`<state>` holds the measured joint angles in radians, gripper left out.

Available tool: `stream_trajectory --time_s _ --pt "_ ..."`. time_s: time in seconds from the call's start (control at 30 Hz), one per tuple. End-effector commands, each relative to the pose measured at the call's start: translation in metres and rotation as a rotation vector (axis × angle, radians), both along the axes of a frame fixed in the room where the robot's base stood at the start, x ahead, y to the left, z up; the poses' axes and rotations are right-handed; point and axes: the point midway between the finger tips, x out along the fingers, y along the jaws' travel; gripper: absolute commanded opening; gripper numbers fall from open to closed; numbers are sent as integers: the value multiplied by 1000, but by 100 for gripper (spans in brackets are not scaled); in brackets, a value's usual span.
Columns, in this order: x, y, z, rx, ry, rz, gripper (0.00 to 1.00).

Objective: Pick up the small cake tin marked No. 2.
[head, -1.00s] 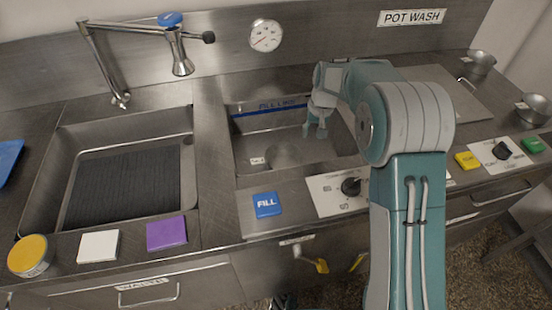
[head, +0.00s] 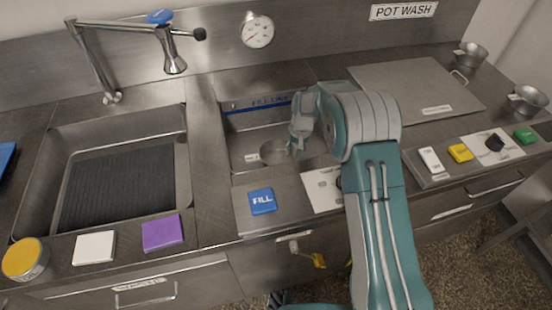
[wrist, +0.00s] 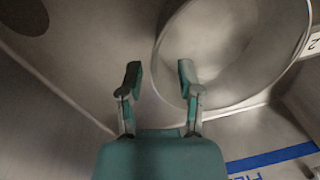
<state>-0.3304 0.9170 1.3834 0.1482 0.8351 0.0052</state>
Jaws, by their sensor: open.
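A round metal tin (head: 276,152) sits in the right-hand sink basin, with a small white tag at its left whose writing is too small to read in the head view. In the wrist view the tin (wrist: 235,45) fills the upper right, and a "2" shows on the cut-off tag (wrist: 313,43). My gripper (head: 297,150) is lowered into the basin at the tin's right side. In the wrist view my gripper (wrist: 160,76) is open, with the tin's near rim showing between its fingertips and the right finger overlapping the tin. I cannot tell whether they touch.
The basin wall with a blue fill line (head: 262,103) rises behind the tin. A blue FILL button (head: 262,201) is on the front ledge. Two more metal tins (head: 471,55) (head: 528,100) stand on the right counter. A metal lid (head: 420,88) lies right of the basin.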

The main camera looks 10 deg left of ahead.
Motion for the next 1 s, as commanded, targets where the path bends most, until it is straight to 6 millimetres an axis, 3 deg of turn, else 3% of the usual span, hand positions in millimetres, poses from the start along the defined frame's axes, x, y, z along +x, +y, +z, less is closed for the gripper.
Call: stream_trajectory --time_s 0.27,0.37,0.4,0.8,1.0 --pt "0 1 -8 0 -1 0 46" --pt "0 1 -8 0 -1 0 6" --pt "0 0 -8 0 -1 0 0" --pt "0 0 -7 0 -1 0 0" --pt "1 1 23 2 -5 -1 0"
